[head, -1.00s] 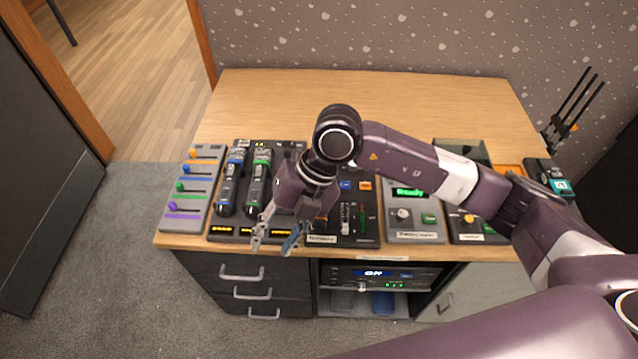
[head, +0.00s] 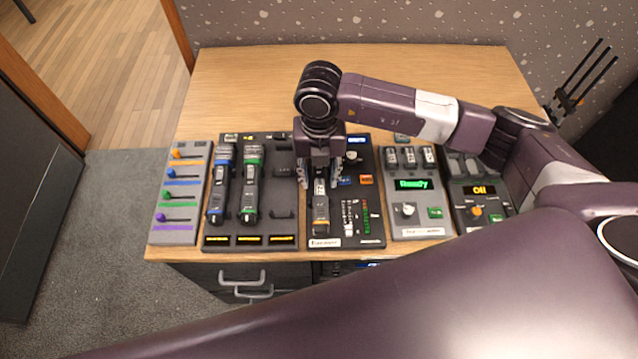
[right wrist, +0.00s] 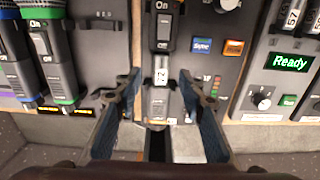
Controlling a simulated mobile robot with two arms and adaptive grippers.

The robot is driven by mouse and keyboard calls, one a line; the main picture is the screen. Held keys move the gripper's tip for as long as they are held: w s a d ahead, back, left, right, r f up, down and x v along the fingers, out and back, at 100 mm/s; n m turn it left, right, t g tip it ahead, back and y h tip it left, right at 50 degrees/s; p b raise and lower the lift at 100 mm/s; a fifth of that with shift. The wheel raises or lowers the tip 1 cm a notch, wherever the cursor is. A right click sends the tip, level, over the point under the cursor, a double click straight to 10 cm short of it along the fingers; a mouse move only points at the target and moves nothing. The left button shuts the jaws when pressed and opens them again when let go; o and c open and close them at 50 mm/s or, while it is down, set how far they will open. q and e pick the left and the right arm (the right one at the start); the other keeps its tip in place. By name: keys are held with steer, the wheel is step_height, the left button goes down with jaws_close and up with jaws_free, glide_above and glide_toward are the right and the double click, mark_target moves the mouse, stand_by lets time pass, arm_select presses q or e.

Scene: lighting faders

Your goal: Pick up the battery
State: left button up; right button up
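A slim dark pack (head: 320,215) with a pale number label stands on the middle dark panel. In the right wrist view its label (right wrist: 160,70) reads 72, below a switch marked On. I cannot tell for sure whether this numbered part is the battery. Similar numbered blocks (head: 409,157) sit in the grey unit marked Ready; they show at the edge of the right wrist view (right wrist: 291,18). My right gripper (head: 319,184) is open, pointing down over the pack. In the right wrist view its fingers (right wrist: 160,84) stand either side of the label, apart from it. My left gripper is not in view.
Two dark handheld units (head: 250,185) stand left of my right gripper, beside an empty slot. A fader board (head: 180,195) is at the far left. A dark unit with an orange display (head: 480,190) stands right. The wooden tabletop (head: 260,85) behind is clear.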

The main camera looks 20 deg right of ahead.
mark_target(319, 186)
step_height(319, 186, down, 3)
steer(key=shift+r, duration=0.2)
steer(key=shift+f, duration=0.4)
steer(key=shift+c, duration=0.3)
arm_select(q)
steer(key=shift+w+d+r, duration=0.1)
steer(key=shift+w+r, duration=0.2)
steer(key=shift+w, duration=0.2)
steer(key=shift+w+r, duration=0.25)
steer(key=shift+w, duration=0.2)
arm_select(e)
jaws_close()
steer(key=shift+w, duration=0.1)
